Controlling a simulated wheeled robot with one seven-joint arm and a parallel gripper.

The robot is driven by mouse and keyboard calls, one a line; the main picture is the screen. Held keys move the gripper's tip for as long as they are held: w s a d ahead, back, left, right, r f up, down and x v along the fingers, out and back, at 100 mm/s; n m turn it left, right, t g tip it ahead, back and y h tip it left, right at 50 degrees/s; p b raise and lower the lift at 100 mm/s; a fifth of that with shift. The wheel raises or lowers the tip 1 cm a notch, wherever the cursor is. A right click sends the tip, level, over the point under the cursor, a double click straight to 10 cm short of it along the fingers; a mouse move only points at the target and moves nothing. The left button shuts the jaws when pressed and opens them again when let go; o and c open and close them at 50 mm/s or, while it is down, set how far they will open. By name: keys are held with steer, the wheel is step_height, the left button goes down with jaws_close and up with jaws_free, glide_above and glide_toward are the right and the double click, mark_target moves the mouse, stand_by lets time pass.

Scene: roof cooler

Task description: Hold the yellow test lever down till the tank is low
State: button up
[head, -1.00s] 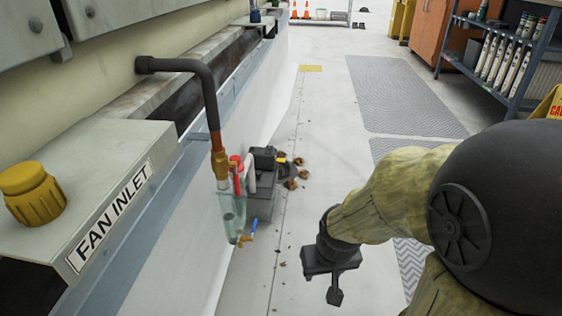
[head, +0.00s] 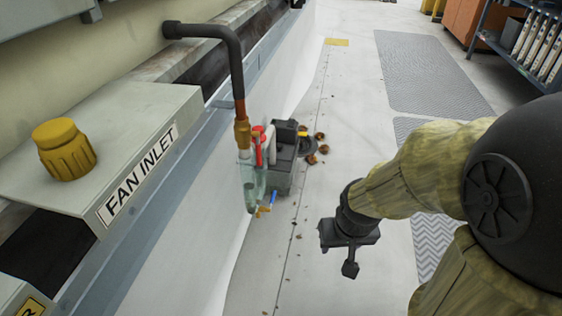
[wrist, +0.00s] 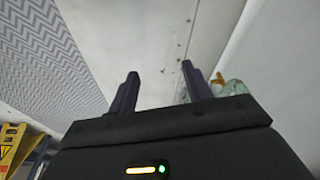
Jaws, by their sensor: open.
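A small yellow lever (head: 303,134) shows at the top right of a dark grey box-shaped unit (head: 282,177) low beside the wall. A clear greenish vessel (head: 252,188) hangs in front of it below a copper and black pipe (head: 242,131); which of these is the tank is unclear. A red part (head: 258,147) and a blue-handled valve (head: 273,199) are close by. My gripper (head: 350,266) is to the right of the unit, apart from it and nearer the camera. In the wrist view my gripper (wrist: 160,88) is open and empty, with the clear vessel (wrist: 236,88) partly behind its right finger.
A grey ledge marked FAN INLET with a yellow knob (head: 64,150) juts out at left. Brown debris (head: 315,149) lies on the floor behind the unit. Grey mats (head: 430,75) and a shelf (head: 525,45) are at right. The floor around my gripper is mostly clear.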

steer(key=shift+c, duration=0.2)
steer(key=c, duration=0.3)
steer(key=shift+r+p, duration=0.4)
steer(key=c, duration=0.4)
steer(key=w+p+v, duration=0.2)
steer(key=p+v, duration=0.8)
steer(key=w+r+p+v, duration=0.1)
steer(key=w+p+v, duration=0.1)
steer(key=p+v, duration=0.8)
steer(key=w+p+v, duration=0.3)
steer(key=p+v, duration=0.7)
steer(key=p, duration=0.1)
steer(key=shift+s+r, duration=0.15)
steer(key=shift+r, duration=0.5)
jaws_close()
steer(key=shift+f, duration=0.1)
